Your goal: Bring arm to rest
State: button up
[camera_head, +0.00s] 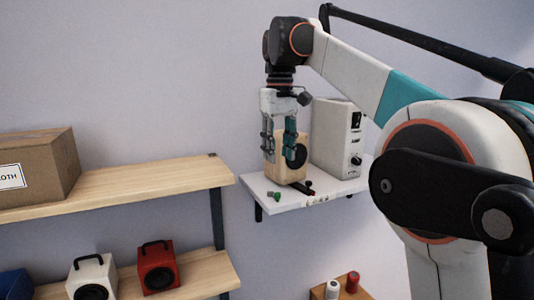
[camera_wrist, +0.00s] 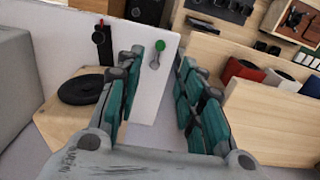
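My gripper (camera_head: 280,158) hangs from my raised arm over the white wall shelf (camera_head: 325,192), pointing down. In the wrist view my gripper (camera_wrist: 163,58) has its teal-padded fingers apart, with nothing between them. A light wooden speaker (camera_head: 285,173) with a black cone stands on the shelf, partly hidden behind the fingers in the head view. In the wrist view the speaker (camera_wrist: 62,128) lies to the left, partly behind the left finger. I cannot tell whether a finger touches it.
A grey-white unit (camera_head: 330,140) with knobs stands right of the speaker. A green-ended item (camera_head: 275,196) and a dark red-ended item (camera_head: 303,187) lie at the shelf's front. At left, wooden shelves hold a cardboard box (camera_head: 40,165), a white speaker (camera_head: 92,277) and a red speaker (camera_head: 158,268).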

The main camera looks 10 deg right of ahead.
jog(key=s+d+f+m+t+b, duration=0.1)
jog(key=s+f+b, duration=0.8)
jog(key=f, duration=0.9)
jog(key=s+d+f+m+t+b, duration=0.1)
jog(key=s+d+f+t+b, duration=0.1)
jog(key=s+f+b, duration=0.8)
jog(key=s+d+f+m+t+b, duration=0.1)
jog(key=s+f+t+b, duration=0.3)
jog(key=f, duration=2.1)
jog(key=s+d+b, duration=0.1)
jog(key=s+b, duration=0.4)
jog(key=s, duration=0.2)
jog(key=shift+s+f+b, duration=0.2)
jog(key=shift+f+b, duration=0.2)
jog(key=shift+d, duration=0.1)
